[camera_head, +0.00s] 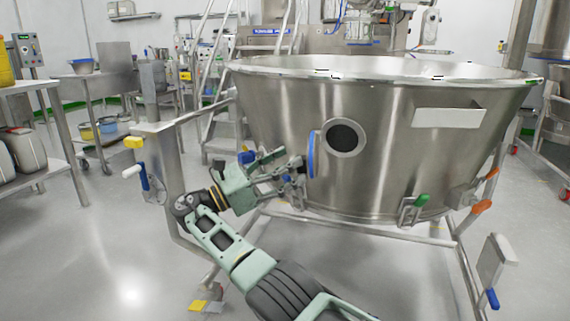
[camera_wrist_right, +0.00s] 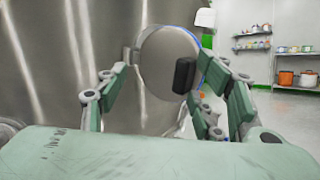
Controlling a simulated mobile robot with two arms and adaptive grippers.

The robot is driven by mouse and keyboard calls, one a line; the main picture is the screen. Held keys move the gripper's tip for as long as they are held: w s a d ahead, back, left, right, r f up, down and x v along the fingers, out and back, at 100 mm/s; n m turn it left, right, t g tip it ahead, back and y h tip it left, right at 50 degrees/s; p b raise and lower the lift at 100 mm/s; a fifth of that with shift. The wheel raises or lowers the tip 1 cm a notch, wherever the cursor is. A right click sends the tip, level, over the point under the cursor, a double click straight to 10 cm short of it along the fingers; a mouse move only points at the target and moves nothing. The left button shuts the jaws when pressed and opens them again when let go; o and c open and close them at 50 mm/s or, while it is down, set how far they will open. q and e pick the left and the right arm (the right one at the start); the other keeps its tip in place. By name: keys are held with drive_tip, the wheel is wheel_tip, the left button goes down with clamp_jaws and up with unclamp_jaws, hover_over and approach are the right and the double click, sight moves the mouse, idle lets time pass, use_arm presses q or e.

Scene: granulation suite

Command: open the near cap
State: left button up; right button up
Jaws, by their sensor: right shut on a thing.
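The near cap (camera_head: 311,155) is swung away from the dark round port (camera_head: 343,137) in the steel bowl (camera_head: 400,110), and shows almost edge-on with a blue rim at the port's left side. In the wrist view the cap (camera_wrist_right: 160,62) is a grey disc with a black handle (camera_wrist_right: 184,75) on its face. My right gripper (camera_head: 292,175) is beside the cap, left of the port. In the wrist view its fingers (camera_wrist_right: 178,88) stand on both sides of the handle, shut on it; the exact contact is hard to see. My left gripper is out of view.
A frame rail (camera_head: 350,230) runs beneath the bowl. A steel post (camera_head: 165,175) with a blue-and-white handle (camera_head: 147,178) stands left of my arm. Green (camera_head: 422,200) and orange (camera_head: 481,207) handles sit low at the right. Open floor lies at left.

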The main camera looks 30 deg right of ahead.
drive_tip(key=shift+w+d+r, duration=0.1)
drive_tip(key=shift+w+r, duration=0.05)
drive_tip(key=shift+r, duration=0.75)
drive_tip(key=o, duration=0.6)
wheel_tip(320, 180, up, 6)
drive_tip(key=shift+r, duration=0.8)
drive_tip(key=c, duration=0.6)
drive_tip(key=shift+s+r, duration=0.2)
drive_tip(key=shift+r, duration=0.1)
drive_tip(key=shift+c, duration=0.9)
drive_tip(key=shift+w+r, duration=0.1)
